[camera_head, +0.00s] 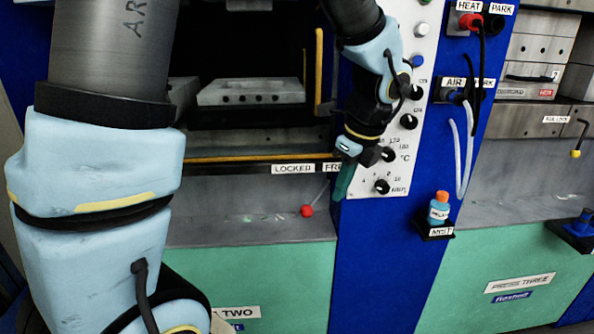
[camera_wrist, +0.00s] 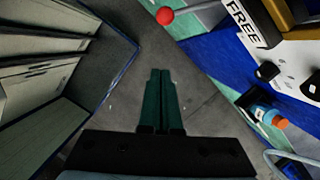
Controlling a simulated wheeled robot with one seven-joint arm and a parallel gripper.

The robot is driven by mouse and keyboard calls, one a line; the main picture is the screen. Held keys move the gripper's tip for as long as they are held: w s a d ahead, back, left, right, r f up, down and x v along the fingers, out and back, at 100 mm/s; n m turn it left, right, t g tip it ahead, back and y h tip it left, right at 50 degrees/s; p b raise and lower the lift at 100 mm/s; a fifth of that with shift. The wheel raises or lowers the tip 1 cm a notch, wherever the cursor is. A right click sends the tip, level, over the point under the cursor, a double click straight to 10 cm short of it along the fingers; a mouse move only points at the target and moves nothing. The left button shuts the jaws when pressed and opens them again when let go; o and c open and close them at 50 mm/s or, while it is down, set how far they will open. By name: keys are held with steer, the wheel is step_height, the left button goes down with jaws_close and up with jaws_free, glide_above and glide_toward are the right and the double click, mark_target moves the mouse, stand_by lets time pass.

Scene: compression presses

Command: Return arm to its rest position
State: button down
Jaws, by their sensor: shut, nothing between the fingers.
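My gripper (camera_head: 342,190) hangs pointing down in front of the blue panel and the white control panel, at the end of my bent arm. In the wrist view its two green fingers (camera_wrist: 160,72) lie side by side, closed, with nothing between them. They point at the grey floor. In the head view the fingertips are to the right of the red-knobbed lever (camera_head: 307,211); whether they touch anything there cannot be told.
The white control panel (camera_head: 397,170) with black knobs is close to my wrist. A blue bottle (camera_head: 439,209) with an orange cap stands in a holder labelled MIST. Press three (camera_head: 517,284) is at right. In the wrist view a shelved cabinet (camera_wrist: 55,75) stands at left.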

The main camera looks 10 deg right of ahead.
steer(key=w+a+f+n+h, duration=0.1)
steer(key=a+n, duration=1.2)
steer(key=n, duration=0.1)
steer(key=w+a+f+n, duration=0.1)
steer(key=a+f+n, duration=0.1)
steer(key=a+n, duration=1.1)
steer(key=shift+f+n+g+h, duration=0.3)
steer(key=shift+n+g+h, duration=0.1)
steer(key=shift+n, duration=0.3)
steer(key=shift+w, duration=0.1)
